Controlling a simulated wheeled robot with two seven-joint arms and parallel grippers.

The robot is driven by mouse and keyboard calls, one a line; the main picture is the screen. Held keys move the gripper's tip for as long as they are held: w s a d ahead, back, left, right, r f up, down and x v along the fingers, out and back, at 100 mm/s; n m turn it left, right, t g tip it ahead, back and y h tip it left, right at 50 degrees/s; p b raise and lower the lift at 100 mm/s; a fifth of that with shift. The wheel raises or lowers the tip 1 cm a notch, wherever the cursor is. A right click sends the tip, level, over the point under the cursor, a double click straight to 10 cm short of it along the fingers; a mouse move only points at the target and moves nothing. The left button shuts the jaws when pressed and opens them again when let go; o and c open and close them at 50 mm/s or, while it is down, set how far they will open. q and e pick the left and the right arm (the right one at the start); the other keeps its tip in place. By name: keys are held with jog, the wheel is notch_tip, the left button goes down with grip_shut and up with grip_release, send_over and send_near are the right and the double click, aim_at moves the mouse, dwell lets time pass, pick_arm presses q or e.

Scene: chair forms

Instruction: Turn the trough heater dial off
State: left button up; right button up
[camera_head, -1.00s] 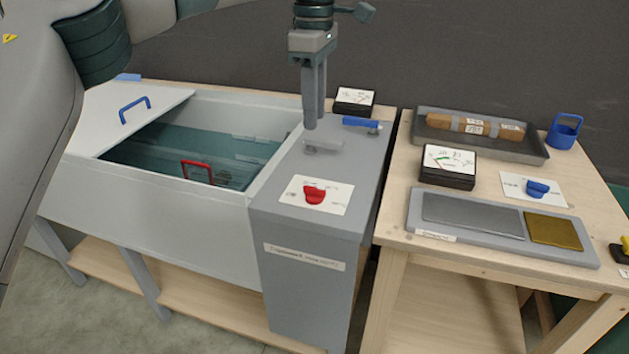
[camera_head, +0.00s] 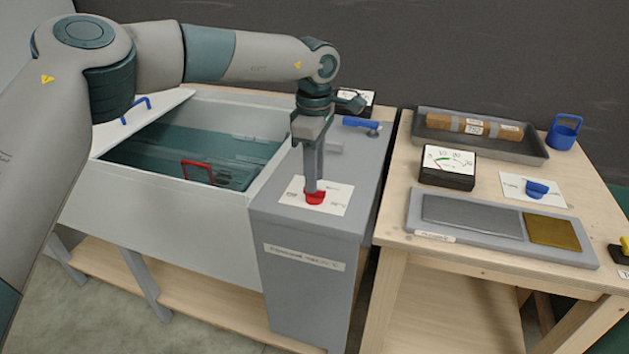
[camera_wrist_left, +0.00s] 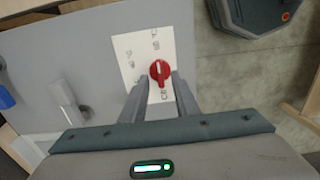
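The trough heater dial is a red knob (camera_head: 315,196) on a white label plate (camera_head: 338,199), on top of the grey box (camera_head: 310,255) at the right end of the trough (camera_head: 150,188). In the left wrist view the red knob (camera_wrist_left: 159,70) sits just beyond my fingertips, its white pointer mark near the upper part of the plate. My left gripper (camera_head: 313,189) points down over the knob, and its fingers hide part of it. In the left wrist view my left gripper (camera_wrist_left: 160,80) has its fingers apart, with the knob in line with the gap. My right gripper is not in view.
A blue-handled lever (camera_head: 360,123) and a meter (camera_head: 356,100) are behind the dial. The right table holds a blue dial (camera_head: 537,188), a second meter (camera_head: 447,166), a tray (camera_head: 480,150) with a wrapped roll, and a grey plate (camera_head: 470,214). A red handle (camera_head: 205,172) stands in the trough.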

aim_at(316, 199)
pick_arm(q)
jog(key=shift+f, duration=1.25)
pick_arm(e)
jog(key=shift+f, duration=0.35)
pick_arm(q)
grip_shut()
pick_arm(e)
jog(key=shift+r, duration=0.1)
